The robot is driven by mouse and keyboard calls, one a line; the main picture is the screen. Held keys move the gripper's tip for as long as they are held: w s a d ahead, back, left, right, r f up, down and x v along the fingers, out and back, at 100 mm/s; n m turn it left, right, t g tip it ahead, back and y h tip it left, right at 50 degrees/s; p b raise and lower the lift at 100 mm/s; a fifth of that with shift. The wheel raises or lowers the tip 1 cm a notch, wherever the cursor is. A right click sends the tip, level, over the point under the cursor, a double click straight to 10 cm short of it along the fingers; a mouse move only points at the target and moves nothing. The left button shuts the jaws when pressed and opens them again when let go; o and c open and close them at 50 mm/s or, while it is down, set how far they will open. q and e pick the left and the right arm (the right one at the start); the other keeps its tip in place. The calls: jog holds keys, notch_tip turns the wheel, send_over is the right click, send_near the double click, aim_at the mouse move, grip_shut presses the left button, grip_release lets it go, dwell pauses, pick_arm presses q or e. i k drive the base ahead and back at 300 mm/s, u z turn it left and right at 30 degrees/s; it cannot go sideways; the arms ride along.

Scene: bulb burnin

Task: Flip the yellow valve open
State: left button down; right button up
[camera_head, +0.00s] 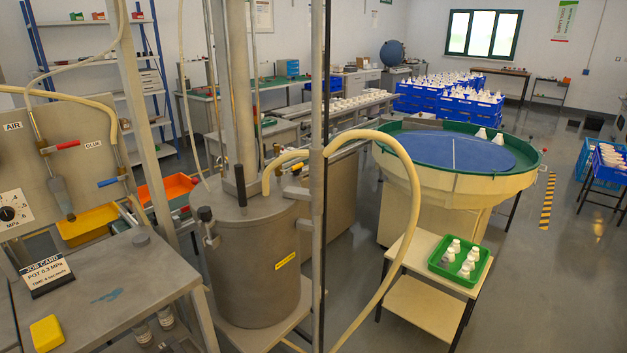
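I cannot make out a valve with a yellow handle. On the grey panel (75,135) at the left, a valve with a red lever (66,146) sits on a pipe under the AIR label. A valve with a blue lever (112,181) sits on the pipe under the GLUE label. Both levers stick out sideways, roughly level. A grey metal pot (258,270) with a yellow label stands in the middle, with a black handle (240,186) upright on its lid and a black knob (205,214) at its left side. Neither of my grippers is in view.
A grey bench (140,280) at lower left holds a job card (46,272) and a yellow block (47,333). A pale hose (414,215) loops right of the pot. A green tray (440,262) of white bulbs stands beyond it. Vertical posts cross the middle.

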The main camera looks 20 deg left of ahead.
aim_at(299, 166)
jog(key=z, duration=0.45)
jog(key=i, duration=1.35)
jog(key=u, duration=0.95)
jog(key=i, duration=0.3)
jog(key=u, duration=0.35)
